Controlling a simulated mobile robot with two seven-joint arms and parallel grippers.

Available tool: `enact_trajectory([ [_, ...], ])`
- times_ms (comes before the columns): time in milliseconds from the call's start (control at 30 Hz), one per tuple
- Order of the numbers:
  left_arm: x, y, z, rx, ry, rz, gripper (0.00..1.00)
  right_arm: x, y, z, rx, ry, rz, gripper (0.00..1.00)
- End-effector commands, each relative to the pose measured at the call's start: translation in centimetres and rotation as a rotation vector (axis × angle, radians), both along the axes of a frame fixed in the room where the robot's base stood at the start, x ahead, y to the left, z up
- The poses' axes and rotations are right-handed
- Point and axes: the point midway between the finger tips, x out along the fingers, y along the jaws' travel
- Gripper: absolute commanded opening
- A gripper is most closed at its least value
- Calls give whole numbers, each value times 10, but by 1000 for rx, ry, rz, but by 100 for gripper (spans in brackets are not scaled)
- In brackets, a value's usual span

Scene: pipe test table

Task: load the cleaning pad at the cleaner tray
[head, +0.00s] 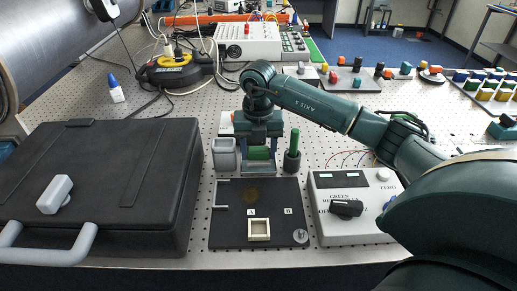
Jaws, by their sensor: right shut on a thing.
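My right gripper (259,163) points down just behind the black plate (230,223), in the middle of the bench. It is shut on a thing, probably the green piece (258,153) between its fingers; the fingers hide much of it. I cannot tell whether this piece is the cleaning pad, or whether it touches what is below. The plate bears the marks A and B, a faint brownish round patch and a cream square frame (259,238) below A. A small round metal disc (300,236) is at its front right corner. No cleaner tray is clearly identifiable. My left gripper is out of view.
A grey open cup (223,155) stands left of the gripper, a green rod (294,142) in a dark holder right of it. A control box (347,225) with a black knob is at right, a large black case (100,180) at left.

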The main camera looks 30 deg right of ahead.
Motion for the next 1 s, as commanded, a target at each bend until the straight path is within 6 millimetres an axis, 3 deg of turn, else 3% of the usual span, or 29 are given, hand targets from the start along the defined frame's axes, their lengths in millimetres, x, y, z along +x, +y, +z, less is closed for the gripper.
enact_trajectory([
  [1000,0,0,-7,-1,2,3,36,0,0,-10,0,0,0,36],
])
